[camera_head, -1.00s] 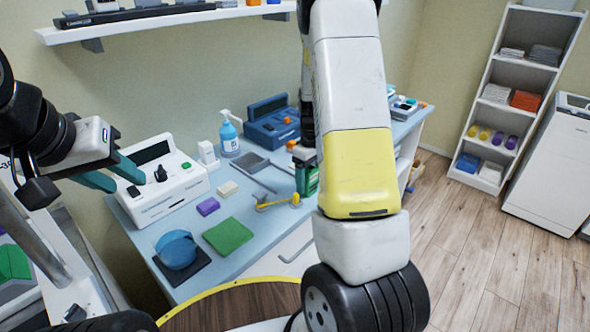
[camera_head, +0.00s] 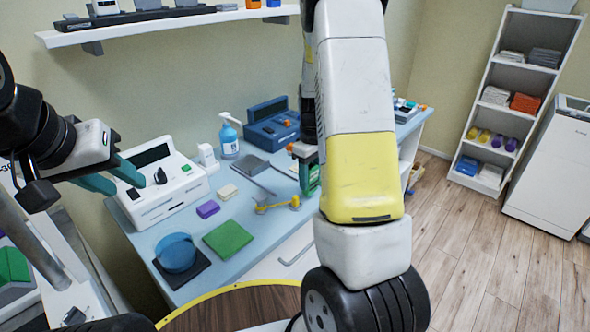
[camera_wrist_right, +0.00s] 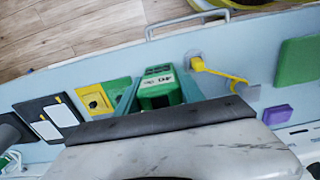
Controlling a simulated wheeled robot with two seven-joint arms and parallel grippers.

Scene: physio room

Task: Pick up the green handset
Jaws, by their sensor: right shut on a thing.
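The green handset (camera_wrist_right: 158,90) sits between the two teal fingers of my right gripper (camera_wrist_right: 160,98) in the right wrist view. The fingers are shut on its sides. In the head view the handset (camera_head: 313,180) shows as a green strip at the table's front edge, partly hidden by my right arm. I cannot tell whether it is clear of the table. My left gripper (camera_head: 128,184) is open and empty, at the left in front of the white console.
A yellow hammer-like tool (camera_head: 277,204) lies left of the handset. Floor at right is clear.

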